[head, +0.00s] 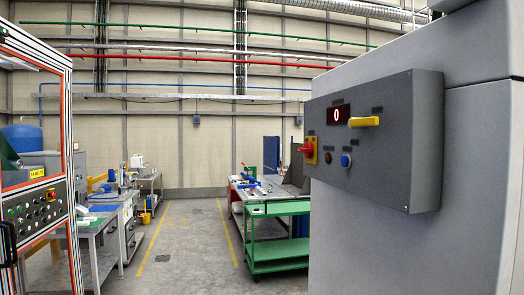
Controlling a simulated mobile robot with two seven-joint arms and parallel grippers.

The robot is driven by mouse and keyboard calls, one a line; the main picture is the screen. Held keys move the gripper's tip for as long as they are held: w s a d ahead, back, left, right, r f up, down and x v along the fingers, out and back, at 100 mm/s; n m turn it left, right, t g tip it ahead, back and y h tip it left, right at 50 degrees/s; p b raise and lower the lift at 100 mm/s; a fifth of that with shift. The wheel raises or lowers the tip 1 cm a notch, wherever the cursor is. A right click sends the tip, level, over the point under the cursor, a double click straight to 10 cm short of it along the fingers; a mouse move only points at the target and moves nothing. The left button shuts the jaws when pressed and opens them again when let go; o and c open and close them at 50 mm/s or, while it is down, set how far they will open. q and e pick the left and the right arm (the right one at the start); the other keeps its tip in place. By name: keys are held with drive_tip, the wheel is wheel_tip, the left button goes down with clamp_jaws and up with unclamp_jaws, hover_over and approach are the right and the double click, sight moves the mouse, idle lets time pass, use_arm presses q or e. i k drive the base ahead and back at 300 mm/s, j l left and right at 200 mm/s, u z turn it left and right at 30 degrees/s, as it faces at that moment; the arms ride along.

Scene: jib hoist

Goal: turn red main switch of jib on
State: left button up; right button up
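A grey control box (405,150) is mounted on the large grey body (385,245) at the right of the head view. The red main switch (306,149) sits on a yellow plate at the left end of the box's face. Its exact handle angle is hard to tell from this side-on view. A small display (338,115) above it shows a red 0. A yellow lever (364,122) lies about level to the right of the display. A dark round button (328,158) and a blue button (346,161) are below. Neither of my grippers is in view.
A green cart (278,208) and workbenches stand behind, left of the grey body. A framed machine with a button panel (35,215) is at the far left. The floor aisle (190,240) between yellow lines is clear.

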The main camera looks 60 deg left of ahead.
sight(307, 150)
drive_tip(key=u, duration=1.65)
drive_tip(key=i, duration=0.2)
drive_tip(key=j+u, duration=0.05)
